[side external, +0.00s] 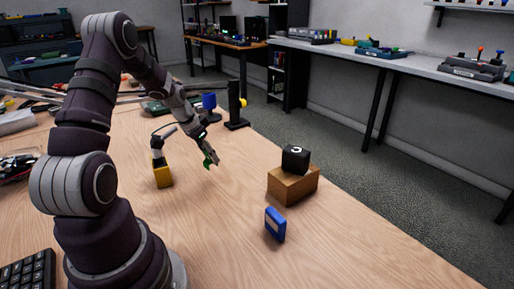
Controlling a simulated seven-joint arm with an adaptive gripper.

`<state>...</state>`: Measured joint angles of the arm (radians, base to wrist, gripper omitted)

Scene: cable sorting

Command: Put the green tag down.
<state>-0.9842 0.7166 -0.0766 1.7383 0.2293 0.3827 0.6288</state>
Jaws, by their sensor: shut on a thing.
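The green tag (209,155) shows as a small green piece at the tip of my gripper (212,160). My gripper is shut on it and holds it above the wooden table (225,226), right of a yellow block. The fingers hide part of the tag, and its exact height over the table is hard to tell.
A yellow block (163,177) with a dark and white piece above it stands left of my gripper. A blue block (275,225) stands at front right. A black cube (295,159) sits on a brown box (293,185). A black stand (236,108) and a blue item (209,101) are behind. The table's middle is clear.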

